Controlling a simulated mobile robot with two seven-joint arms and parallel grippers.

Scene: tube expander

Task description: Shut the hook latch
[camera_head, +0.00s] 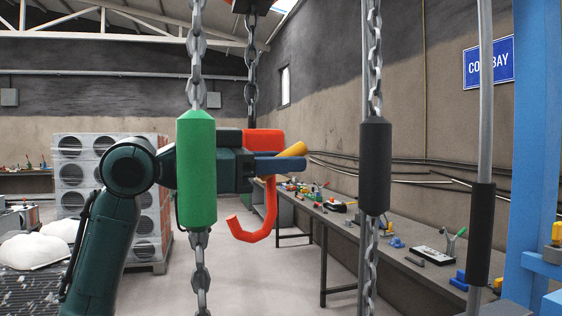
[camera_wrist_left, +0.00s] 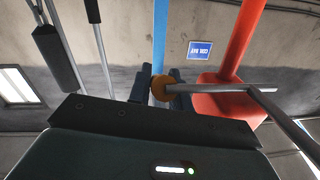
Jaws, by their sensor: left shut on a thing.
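The red hook (camera_head: 269,215) hangs below a red block (camera_head: 262,141) on a chain near the middle of the head view. The block also shows in the left wrist view (camera_wrist_left: 225,100). An orange knob (camera_head: 293,150) sticks out beside the block. In the left wrist view, the knob (camera_wrist_left: 163,85) is on a grey bar (camera_wrist_left: 235,88) that crosses in front of the block and bends. My left gripper (camera_head: 279,165) is shut on the orange knob, its dark fingers (camera_wrist_left: 161,91) on either side. Whether the latch is closed cannot be told. My right gripper is not in view.
A green sleeve (camera_head: 197,170) on a chain hangs in front of my left arm. A black sleeve (camera_head: 375,168) and another (camera_head: 480,235) hang to the right. A long workbench (camera_head: 402,255) with tools runs along the right wall. A blue post (camera_head: 535,150) stands far right.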

